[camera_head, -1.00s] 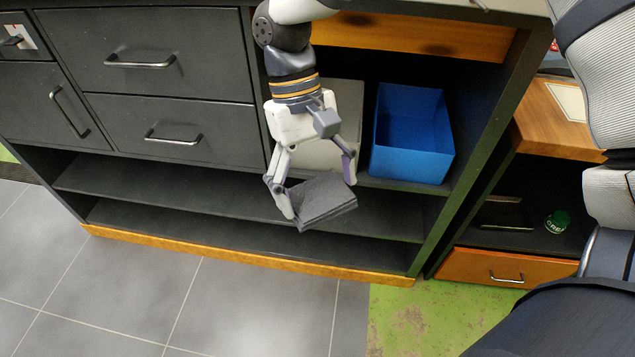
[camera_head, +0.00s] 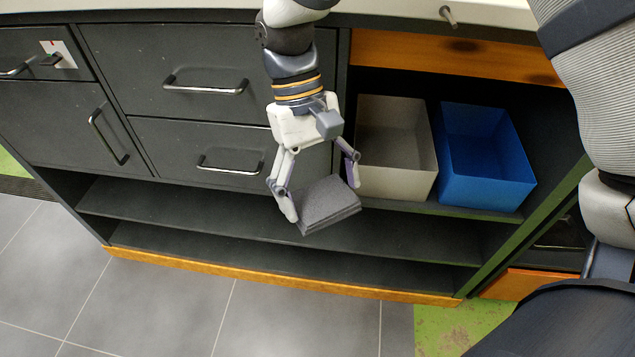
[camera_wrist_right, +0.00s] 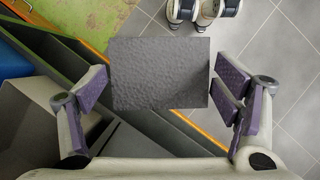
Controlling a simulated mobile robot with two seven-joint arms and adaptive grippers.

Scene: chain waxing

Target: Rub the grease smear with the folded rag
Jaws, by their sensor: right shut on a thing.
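The folded rag (camera_head: 328,204) is a dark grey, layered pad. It is held in front of the open shelves of the dark cabinet. My right gripper (camera_head: 320,194) is shut on it, with a finger on either side. In the right wrist view the rag (camera_wrist_right: 160,74) lies between the purple-padded fingers (camera_wrist_right: 165,92), close against the right-hand one. I cannot make out a grease smear for certain in either view. My left gripper is not in view.
A grey bin (camera_head: 398,184) and a blue bin (camera_head: 487,184) stand on the upper shelf, right of my gripper. Drawers with metal handles (camera_head: 205,86) are at left. A pale countertop (camera_head: 400,20) runs along the top. The tiled floor (camera_head: 170,305) in front is clear.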

